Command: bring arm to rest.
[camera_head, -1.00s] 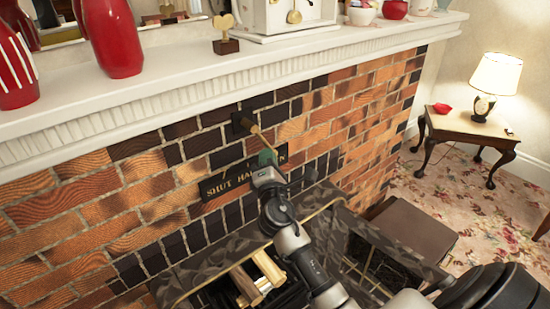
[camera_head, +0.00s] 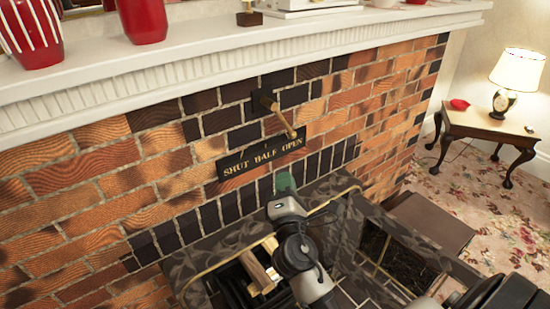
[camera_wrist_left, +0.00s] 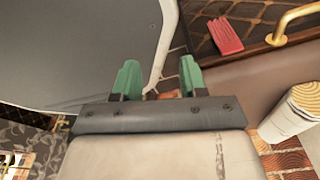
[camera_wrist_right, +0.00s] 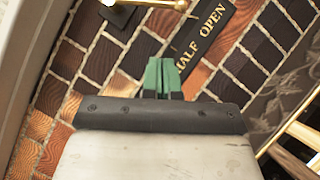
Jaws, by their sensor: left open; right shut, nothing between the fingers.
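My right gripper (camera_head: 286,184), with green fingertips, is in front of the brick fireplace, just below a dark sign (camera_head: 262,160) reading SHUT HALF OPEN. It is shut and empty. A brass lever (camera_head: 279,117) sticks out of the bricks above the sign, and the gripper is apart from it. In the right wrist view the closed green fingers (camera_wrist_right: 163,78) show beside the sign (camera_wrist_right: 205,45), with part of the lever (camera_wrist_right: 155,3) at the top edge. My left gripper (camera_wrist_left: 157,80) shows only in the left wrist view; its green fingers are apart, with nothing held between them.
Below my right arm is the fireplace hood (camera_head: 205,258) with wood (camera_head: 258,270) in the opening. A white mantel (camera_head: 225,62) with red vases (camera_head: 142,20) runs above. A side table (camera_head: 488,126) with a lamp (camera_head: 518,69) stands at the right. A red object (camera_wrist_left: 227,36) lies near the left gripper.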

